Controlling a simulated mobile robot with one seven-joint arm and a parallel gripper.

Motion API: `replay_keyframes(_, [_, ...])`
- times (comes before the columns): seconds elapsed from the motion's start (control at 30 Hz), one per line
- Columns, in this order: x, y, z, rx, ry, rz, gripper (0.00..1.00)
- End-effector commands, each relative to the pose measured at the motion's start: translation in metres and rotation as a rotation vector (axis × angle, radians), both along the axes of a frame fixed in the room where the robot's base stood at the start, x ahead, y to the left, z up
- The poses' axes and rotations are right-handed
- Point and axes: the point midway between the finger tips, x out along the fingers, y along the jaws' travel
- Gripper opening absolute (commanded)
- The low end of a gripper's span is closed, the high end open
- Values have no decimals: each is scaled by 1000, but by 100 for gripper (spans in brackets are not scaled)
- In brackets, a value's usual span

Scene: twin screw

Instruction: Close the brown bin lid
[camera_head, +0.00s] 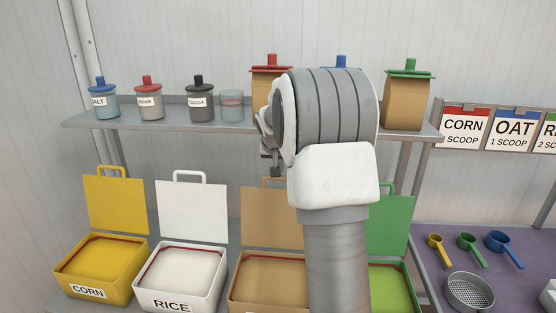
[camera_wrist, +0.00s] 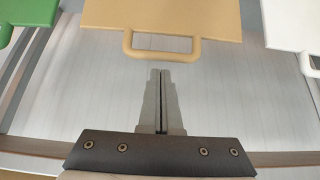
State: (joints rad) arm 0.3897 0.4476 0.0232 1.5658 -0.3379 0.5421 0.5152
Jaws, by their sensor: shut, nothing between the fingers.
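The brown bin (camera_head: 268,300) stands on the lower shelf with its lid (camera_head: 272,218) raised upright behind its opening. In the wrist view the brown lid (camera_wrist: 190,14) is at the top, with its loop handle (camera_wrist: 161,52) pointing down toward my gripper. My gripper (camera_wrist: 160,72) is shut and empty. Its fingertips are just short of the handle in that picture; I cannot tell the depth gap. In the head view my gripper (camera_head: 275,171) is near the handle's height, and my arm hides the right part of the brown bin and lid.
A yellow CORN bin (camera_head: 80,289) and a white RICE bin (camera_head: 158,300) stand open to the left, a green bin (camera_head: 403,300) open to the right. The upper shelf (camera_head: 150,123) holds jars and bags. Scoops and a sieve (camera_head: 470,291) lie on the right counter.

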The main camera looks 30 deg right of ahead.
Motion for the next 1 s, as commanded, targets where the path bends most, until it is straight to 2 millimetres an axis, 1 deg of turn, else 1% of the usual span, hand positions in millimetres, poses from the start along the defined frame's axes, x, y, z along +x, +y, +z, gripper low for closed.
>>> replay_keyframes(0.1, [9, -7, -15, 1, 2, 1, 0])
replay_keyframes(0.3, [18, -14, -31, 0, 0, 0, 0])
replay_keyframes(0.43, [20, -15, -34, -1, -1, 0, 0])
replay_keyframes(1.0, [20, -15, -36, -11, -15, 1, 0])
